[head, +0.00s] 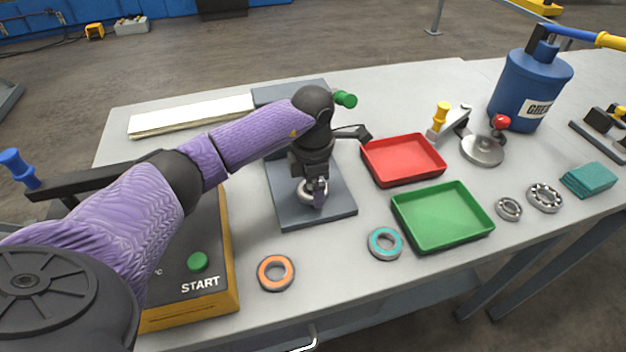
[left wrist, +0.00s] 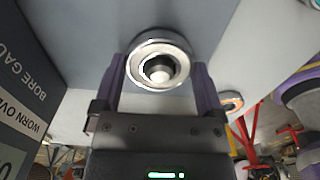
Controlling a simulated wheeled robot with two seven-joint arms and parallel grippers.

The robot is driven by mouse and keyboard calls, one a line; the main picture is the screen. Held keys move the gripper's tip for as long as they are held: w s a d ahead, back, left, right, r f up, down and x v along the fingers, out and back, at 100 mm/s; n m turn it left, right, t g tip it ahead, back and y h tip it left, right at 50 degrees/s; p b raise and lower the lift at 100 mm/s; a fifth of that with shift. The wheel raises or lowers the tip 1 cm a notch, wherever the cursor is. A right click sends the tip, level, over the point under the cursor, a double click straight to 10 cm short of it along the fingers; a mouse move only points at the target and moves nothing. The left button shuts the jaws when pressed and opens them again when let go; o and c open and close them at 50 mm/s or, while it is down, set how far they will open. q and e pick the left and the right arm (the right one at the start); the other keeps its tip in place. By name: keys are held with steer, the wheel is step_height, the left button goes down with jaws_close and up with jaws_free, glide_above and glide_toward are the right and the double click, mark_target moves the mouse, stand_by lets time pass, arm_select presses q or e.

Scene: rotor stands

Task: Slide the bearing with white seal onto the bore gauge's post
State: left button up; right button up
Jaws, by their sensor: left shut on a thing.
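The bore gauge has a dark grey base plate (head: 335,208) near the middle of the table; its lettered side (left wrist: 22,75) shows in the left wrist view. My left gripper (head: 318,188) is low over this plate, shut on the bearing with white seal (head: 304,192). In the left wrist view the bearing (left wrist: 134,62) sits between the two fingertips, with a pale ring on its face. The round tip of the post (left wrist: 160,74) shows inside its bore. How far down the post the bearing sits cannot be told. My right gripper is out of view.
An orange-sealed bearing (head: 263,277) and a teal-sealed bearing (head: 373,245) lie in front. Red (head: 405,158) and green (head: 442,216) trays stand to the right, then two open bearings, a toggle clamp (head: 450,125) and a blue grease can (head: 515,90). A START box (head: 228,265) is left.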

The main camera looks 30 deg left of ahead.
arm_select(q)
steer(key=shift+f, duration=0.25)
steer(key=o, duration=0.8)
step_height(320, 180, up, 5)
steer(key=p, duration=0.3)
steer(key=shift+p, duration=0.4)
steer(key=shift+r+p, duration=1.6)
steer(key=shift+r, duration=0.55)
steer(key=shift+f, duration=0.1)
